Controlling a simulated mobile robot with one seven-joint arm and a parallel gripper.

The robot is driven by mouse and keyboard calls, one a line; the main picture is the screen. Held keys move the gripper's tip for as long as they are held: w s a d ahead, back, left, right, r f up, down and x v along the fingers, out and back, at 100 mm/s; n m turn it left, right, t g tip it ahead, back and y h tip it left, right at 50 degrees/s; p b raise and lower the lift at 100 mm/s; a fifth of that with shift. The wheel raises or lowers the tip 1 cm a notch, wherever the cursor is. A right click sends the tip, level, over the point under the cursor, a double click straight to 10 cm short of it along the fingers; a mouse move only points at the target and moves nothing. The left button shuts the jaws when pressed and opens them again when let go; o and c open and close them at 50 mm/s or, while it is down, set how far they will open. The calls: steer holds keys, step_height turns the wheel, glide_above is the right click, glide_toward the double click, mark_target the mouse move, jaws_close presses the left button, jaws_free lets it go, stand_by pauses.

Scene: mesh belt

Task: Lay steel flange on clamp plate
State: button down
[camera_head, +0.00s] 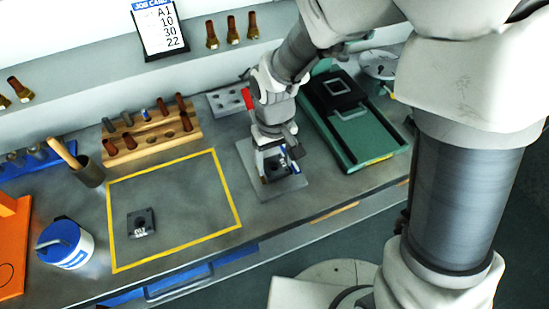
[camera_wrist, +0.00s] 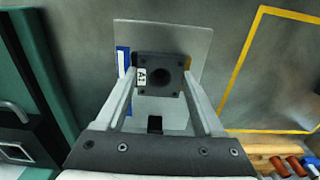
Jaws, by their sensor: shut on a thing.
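A dark square flange block (camera_wrist: 160,75) with a round centre hole and a white "A1" label sits between the two fingers of my gripper (camera_wrist: 157,88). In the head view my gripper (camera_head: 276,168) points down over a light grey square plate (camera_head: 293,184). This plate (camera_wrist: 190,38) also shows behind the block in the wrist view. I cannot tell whether the block touches it. Which thing is the clamp plate is not marked. A green fixture (camera_head: 375,140) at the right carries a dark plate with a pale square outline (camera_head: 339,87).
A second dark labelled block (camera_head: 141,222) lies inside the yellow outline (camera_head: 176,158), otherwise bare. A wooden rack (camera_head: 150,132) stands behind it. A blue-lidded tub (camera_head: 65,243), dark cup (camera_head: 88,173) and orange object (camera_head: 12,245) stand left. A job card (camera_head: 159,27) hangs behind.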

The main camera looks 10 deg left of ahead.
mark_target(274, 168)
steer(key=shift+f, duration=0.2)
jaws_free()
steer(key=shift+s+f, duration=0.1)
steer(key=shift+s, duration=0.05)
steer(key=shift+d, duration=0.1)
step_height(274, 168, up, 13)
steer(key=p, duration=0.2)
steer(key=s+d+r+m+t, duration=0.2)
steer(key=s+d+r+m, duration=0.1)
steer(key=d, duration=0.7)
steer(key=s+d+r+m+t, duration=0.3)
steer(key=s+d+r, duration=0.2)
steer(key=d+r, duration=0.3)
steer(key=shift+d+t, duration=0.3)
steer(key=shift+d, duration=0.75)
